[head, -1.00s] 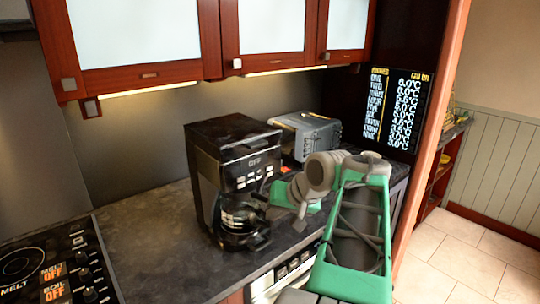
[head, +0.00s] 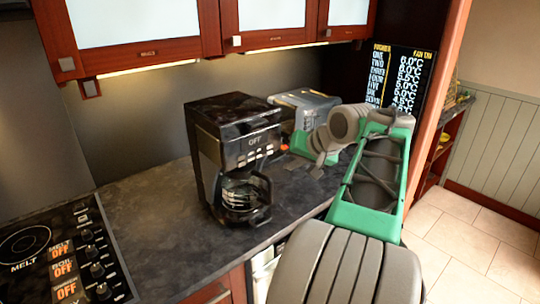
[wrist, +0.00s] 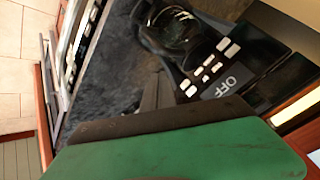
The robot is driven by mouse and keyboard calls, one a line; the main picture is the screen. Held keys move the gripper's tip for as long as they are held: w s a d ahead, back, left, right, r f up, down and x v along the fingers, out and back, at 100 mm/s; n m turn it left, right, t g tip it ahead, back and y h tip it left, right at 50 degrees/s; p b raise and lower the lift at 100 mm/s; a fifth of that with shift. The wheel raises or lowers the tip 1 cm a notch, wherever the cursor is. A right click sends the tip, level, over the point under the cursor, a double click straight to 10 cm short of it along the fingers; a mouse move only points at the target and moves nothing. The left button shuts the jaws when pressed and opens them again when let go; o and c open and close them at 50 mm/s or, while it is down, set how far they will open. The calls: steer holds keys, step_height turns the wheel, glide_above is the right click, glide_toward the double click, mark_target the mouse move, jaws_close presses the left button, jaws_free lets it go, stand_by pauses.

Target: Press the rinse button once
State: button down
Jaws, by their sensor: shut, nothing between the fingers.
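The black coffee maker (head: 207,150) stands on the dark counter, with an OFF display (head: 254,140) and small light buttons (head: 257,154) on its front. In the wrist view its panel shows rotated, with the OFF display (wrist: 233,82) and several white buttons (wrist: 208,68). The button labels are too small to read, so I cannot tell which is rinse. My gripper (head: 318,168) is shut and empty, right of the coffee maker. In the wrist view my gripper's dark fingers (wrist: 156,92) point toward the panel, apparently apart from it. The glass carafe (head: 243,192) sits below the panel.
A grey toaster-like appliance (head: 303,103) stands behind my gripper. A stove (head: 62,255) with knobs is at the left. Cabinets (head: 150,50) hang above. The counter (head: 150,215) is bare between stove and coffee maker. A lit menu board (head: 400,75) is at the right.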

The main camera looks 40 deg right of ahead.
steer(key=shift+w+a, duration=0.1)
steer(key=shift+w, duration=2.15)
steer(key=shift+w+p, duration=0.4)
steer(key=shift+w, duration=0.3)
stand_by(0.6)
steer(key=shift+s, duration=0.75)
steer(key=s, duration=0.5)
steer(key=shift+p, duration=0.4)
